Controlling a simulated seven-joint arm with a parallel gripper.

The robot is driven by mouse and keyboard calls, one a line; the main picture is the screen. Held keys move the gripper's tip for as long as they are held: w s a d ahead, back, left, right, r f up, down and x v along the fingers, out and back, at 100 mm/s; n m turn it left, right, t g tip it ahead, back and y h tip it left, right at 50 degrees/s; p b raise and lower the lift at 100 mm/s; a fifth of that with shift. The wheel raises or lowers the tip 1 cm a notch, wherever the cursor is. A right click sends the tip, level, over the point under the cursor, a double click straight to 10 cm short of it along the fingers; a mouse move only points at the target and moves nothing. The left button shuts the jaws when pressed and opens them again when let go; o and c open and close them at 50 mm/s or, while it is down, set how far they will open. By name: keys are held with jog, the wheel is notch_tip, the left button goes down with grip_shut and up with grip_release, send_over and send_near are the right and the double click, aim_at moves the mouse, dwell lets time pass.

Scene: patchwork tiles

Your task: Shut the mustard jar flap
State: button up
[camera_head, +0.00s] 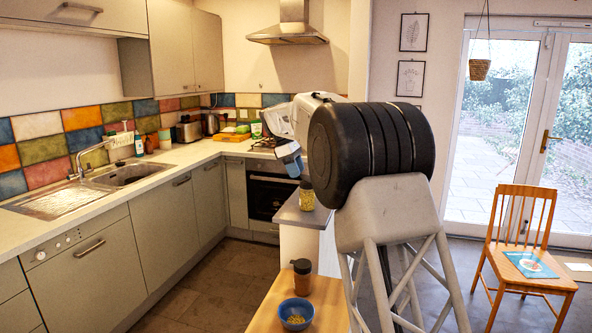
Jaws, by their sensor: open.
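A small jar with yellow contents and a dark top (307,198), likely the mustard jar, stands upright near the end of a grey-topped counter. It is small, and I cannot tell how its flap stands. My gripper (291,163) is above and slightly left of this jar in the picture, apart from it. It is open, and nothing shows between its fingers. My large black arm joint fills the middle of the view just right of the jar and hides what is behind it.
The grey-topped counter (291,214) holds the jar. A wooden chair (525,250) stands right. The kitchen floor left is clear.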

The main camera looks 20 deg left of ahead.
grip_shut()
jog(key=shift+a+f+h, duration=0.3)
jog(key=shift+f+h, duration=0.4)
jog(key=shift+h, duration=0.45)
jog(key=shift+a+f+h, duration=0.25)
jog(key=shift+f+h, duration=0.45)
jog(key=shift+h, duration=0.45)
grip_release()
jog(key=v, duration=0.7)
jog(key=shift+a+r, duration=0.3)
jog(key=shift+r, duration=0.05)
